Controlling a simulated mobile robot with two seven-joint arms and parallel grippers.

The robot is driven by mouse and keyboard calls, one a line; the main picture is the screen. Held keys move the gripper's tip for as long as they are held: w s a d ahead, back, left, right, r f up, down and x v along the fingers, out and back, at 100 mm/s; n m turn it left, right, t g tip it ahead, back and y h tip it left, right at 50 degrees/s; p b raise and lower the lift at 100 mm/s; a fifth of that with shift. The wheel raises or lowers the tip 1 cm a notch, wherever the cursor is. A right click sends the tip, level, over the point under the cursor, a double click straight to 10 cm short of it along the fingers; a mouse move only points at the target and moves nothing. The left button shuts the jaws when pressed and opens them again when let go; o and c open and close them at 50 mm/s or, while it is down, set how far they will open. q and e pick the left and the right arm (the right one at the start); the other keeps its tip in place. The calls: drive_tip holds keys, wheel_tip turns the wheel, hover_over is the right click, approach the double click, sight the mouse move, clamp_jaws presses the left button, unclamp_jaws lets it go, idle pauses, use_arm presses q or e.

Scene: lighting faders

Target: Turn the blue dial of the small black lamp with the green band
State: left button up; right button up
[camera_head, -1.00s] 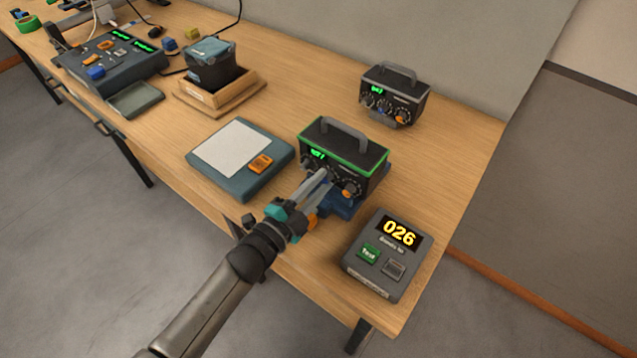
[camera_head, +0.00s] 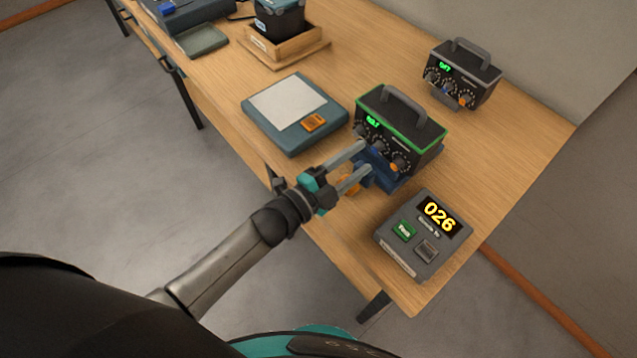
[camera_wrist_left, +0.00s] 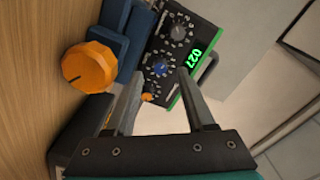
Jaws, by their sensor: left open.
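The small black lamp box with the green band (camera_head: 400,120) stands on a blue base (camera_head: 395,178) near the table's front edge. In the left wrist view, its blue dial (camera_wrist_left: 161,68) sits between a grey dial (camera_wrist_left: 178,30) and a small orange dial (camera_wrist_left: 147,97). Its green readout (camera_wrist_left: 195,58) shows 027. My left gripper (camera_head: 364,160) is open and empty before the panel. In the left wrist view its fingertips (camera_wrist_left: 159,80) lie on either side of the blue dial's line; whether they touch it I cannot tell. My right gripper is out of view.
A large orange knob (camera_wrist_left: 88,66) on the blue base is close to my fingers. A grey box showing 026 (camera_head: 424,235) stands to the right, a blue-grey pad (camera_head: 293,112) to the left. A similar lamp without green band (camera_head: 464,76) is behind. Bare wood lies between them.

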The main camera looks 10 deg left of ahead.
use_arm(q)
drive_tip(key=v, duration=1.2)
drive_tip(key=s+a+f+n+g+y+b, duration=0.1)
drive_tip(key=s+a+f+n+g+y, duration=0.15)
drive_tip(key=f, duration=0.65)
drive_tip(key=s+a+f+n+g+y+b, duration=0.1)
drive_tip(key=a+f+n+y, duration=0.25)
drive_tip(key=f, duration=0.55)
drive_tip(key=s+a+f+n+g+y+b, duration=0.1)
drive_tip(key=s+a+f+n+y+b, duration=0.2)
drive_tip(key=f, duration=0.6)
drive_tip(key=s+f+n+g+b, duration=0.1)
drive_tip(key=s+f+n+g, duration=0.3)
drive_tip(key=s+f, duration=0.4)
drive_tip(key=s+f+n+g+y, duration=0.1)
drive_tip(key=s+f+n+g, duration=0.2)
drive_tip(key=s, duration=1.1)
wheel_tip(320, 180, down, 6)
drive_tip(key=shift+r+n+g+y+b, duration=0.15)
drive_tip(key=shift+n+g+y+b, duration=0.2)
drive_tip(key=shift+g, duration=0.7)
